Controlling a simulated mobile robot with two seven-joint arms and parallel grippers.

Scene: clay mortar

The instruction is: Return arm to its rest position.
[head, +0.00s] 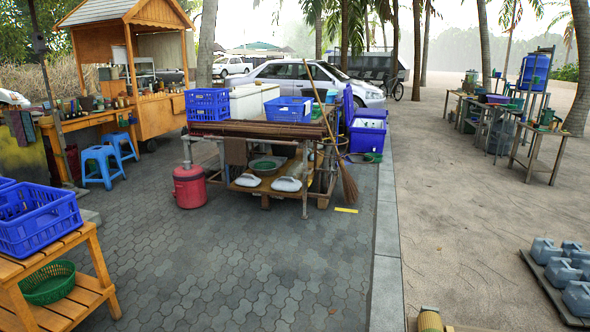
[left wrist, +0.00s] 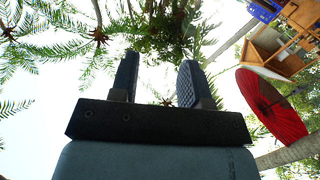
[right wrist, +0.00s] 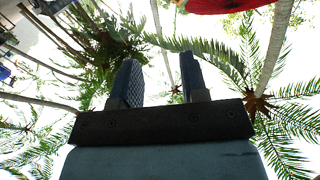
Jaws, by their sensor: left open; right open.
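My left gripper (left wrist: 155,85) shows in the left wrist view with its two textured fingers apart and nothing between them. Behind it are palm fronds and bright sky. My right gripper (right wrist: 156,80) shows in the right wrist view, also with its fingers apart and empty, against palm trees and sky. Neither gripper touches anything in these views. Neither arm nor gripper can be seen in the head view.
In the head view, a wooden table (head: 72,240) with a blue crate (head: 38,222) stands at the near left. A cluttered work table (head: 258,130), red canister (head: 189,187) and broom (head: 347,182) are ahead. Grey jugs (head: 565,262) sit at right. The paving (head: 260,275) between is clear.

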